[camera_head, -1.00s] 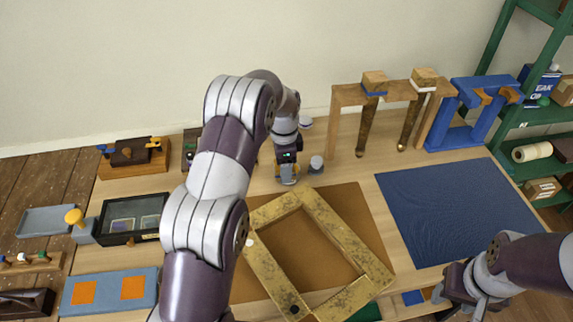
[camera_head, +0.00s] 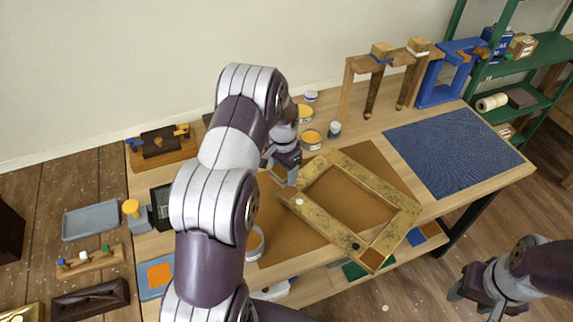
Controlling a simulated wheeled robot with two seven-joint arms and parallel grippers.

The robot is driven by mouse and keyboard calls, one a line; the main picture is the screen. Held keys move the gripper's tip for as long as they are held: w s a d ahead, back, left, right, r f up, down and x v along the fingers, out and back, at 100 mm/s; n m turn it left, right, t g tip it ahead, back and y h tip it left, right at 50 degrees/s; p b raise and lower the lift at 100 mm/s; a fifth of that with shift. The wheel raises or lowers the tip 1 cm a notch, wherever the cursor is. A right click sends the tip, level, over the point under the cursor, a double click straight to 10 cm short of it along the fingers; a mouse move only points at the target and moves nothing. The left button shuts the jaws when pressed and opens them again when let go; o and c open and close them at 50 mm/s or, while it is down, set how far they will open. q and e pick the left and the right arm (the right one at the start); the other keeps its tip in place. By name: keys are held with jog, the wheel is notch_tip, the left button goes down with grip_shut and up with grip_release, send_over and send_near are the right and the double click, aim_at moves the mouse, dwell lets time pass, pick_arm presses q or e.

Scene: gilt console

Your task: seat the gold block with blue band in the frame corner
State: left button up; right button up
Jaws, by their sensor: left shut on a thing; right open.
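The gold block with blue band (camera_head: 382,50) sits on top of the wooden rack at the back, with a dark leg hanging below it. The speckled gold frame (camera_head: 392,188) lies flat and slanted on a brown mat, with a white dot, a black dot and a brown patch at its near corner. My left gripper (camera_head: 287,178) is at the frame's left end and shut, seemingly on the frame's rail; its fingertips are partly hidden. My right gripper (camera_head: 470,298) is open, low at the right, away from the frame and rack.
A similar block with a white band (camera_head: 418,46) is on the rack (camera_head: 348,90), beside a blue stand (camera_head: 436,88). Open tins (camera_head: 311,138) and a small cup (camera_head: 334,129) stand behind the frame. The blue mat (camera_head: 455,148) is clear.

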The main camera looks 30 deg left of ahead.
aim_at(287, 191)
pick_arm(q)
jog(key=shift+w+d+f+n+b, duration=0.2)
jog(key=shift+w+f, duration=0.25)
jog(key=shift+w, duration=0.2)
jog(key=shift+w+d+f+n+b, duration=0.1)
jog(key=shift+w+d+f+b, duration=0.1)
jog(key=shift+w+f, duration=0.3)
jog(key=shift+a+f, duration=0.1)
jog(key=shift+f, duration=0.1)
jog(key=shift+s+a+f+b, duration=0.25)
jog(key=shift+s+f+b, duration=0.35)
jog(key=shift+b, duration=0.3)
jog(key=f+b, duration=0.2)
jog(key=f, duration=0.1)
jog(key=shift+w+d, duration=0.2)
jog(key=shift+w, duration=0.2)
jog(key=shift+f+b, duration=0.35)
jog(key=shift+f, duration=0.05)
jog(key=shift+s+a+f, duration=0.1)
jog(key=shift+s+f, duration=0.05)
jog(key=shift+f, duration=0.25)
pick_arm(e)
notch_tip(287, 191, down, 6)
jog(key=w, duration=0.2)
jog(key=shift+d, duration=0.3)
jog(key=shift+f, duration=0.1)
pick_arm(q)
jog(key=shift+f, duration=0.15)
pick_arm(e)
jog(key=shift+f, duration=0.1)
